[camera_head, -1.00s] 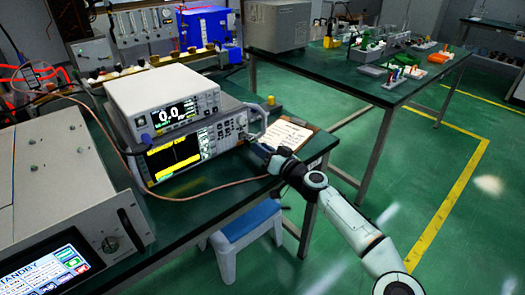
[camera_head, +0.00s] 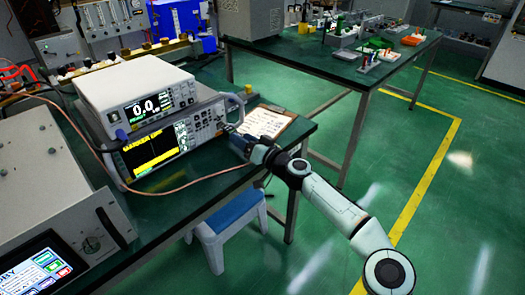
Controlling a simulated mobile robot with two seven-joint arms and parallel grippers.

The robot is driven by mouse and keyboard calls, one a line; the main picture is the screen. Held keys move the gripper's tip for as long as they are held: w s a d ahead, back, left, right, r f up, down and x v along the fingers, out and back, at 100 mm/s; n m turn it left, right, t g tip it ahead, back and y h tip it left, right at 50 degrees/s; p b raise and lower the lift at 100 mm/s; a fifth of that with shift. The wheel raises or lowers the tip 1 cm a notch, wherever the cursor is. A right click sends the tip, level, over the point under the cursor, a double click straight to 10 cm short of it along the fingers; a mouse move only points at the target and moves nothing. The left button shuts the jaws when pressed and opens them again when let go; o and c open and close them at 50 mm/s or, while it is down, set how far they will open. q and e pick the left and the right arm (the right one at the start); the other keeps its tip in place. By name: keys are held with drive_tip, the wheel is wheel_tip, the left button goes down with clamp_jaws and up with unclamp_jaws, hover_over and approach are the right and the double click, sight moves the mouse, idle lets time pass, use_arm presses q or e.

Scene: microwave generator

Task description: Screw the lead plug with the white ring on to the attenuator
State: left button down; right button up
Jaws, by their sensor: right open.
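My right gripper (camera_head: 236,138) is at the right end of the lower instrument's front, close to its sockets. It is open, but the fingertips are small and dark here. A copper-coloured lead (camera_head: 185,185) runs along the bench edge and ends near this gripper. The plug with the white ring and the attenuator are too small to make out; the gripper may hide them. I cannot tell whether plug and attenuator touch. My left gripper is not in view.
A white meter (camera_head: 140,98) reading 0.0 sits on the analyser (camera_head: 165,150) with a yellow-marked screen. A clipboard (camera_head: 268,122) lies right of them. A grey cabinet (camera_head: 50,190) stands at the left. A blue-topped stool (camera_head: 228,217) stands below the bench edge.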

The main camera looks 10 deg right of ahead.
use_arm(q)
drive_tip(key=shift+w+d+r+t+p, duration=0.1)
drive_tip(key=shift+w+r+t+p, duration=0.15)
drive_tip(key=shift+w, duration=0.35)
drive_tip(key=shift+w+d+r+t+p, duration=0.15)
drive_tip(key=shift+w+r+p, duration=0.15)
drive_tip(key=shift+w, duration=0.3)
use_arm(e)
drive_tip(key=v, duration=1.2)
drive_tip(key=shift+s, duration=0.25)
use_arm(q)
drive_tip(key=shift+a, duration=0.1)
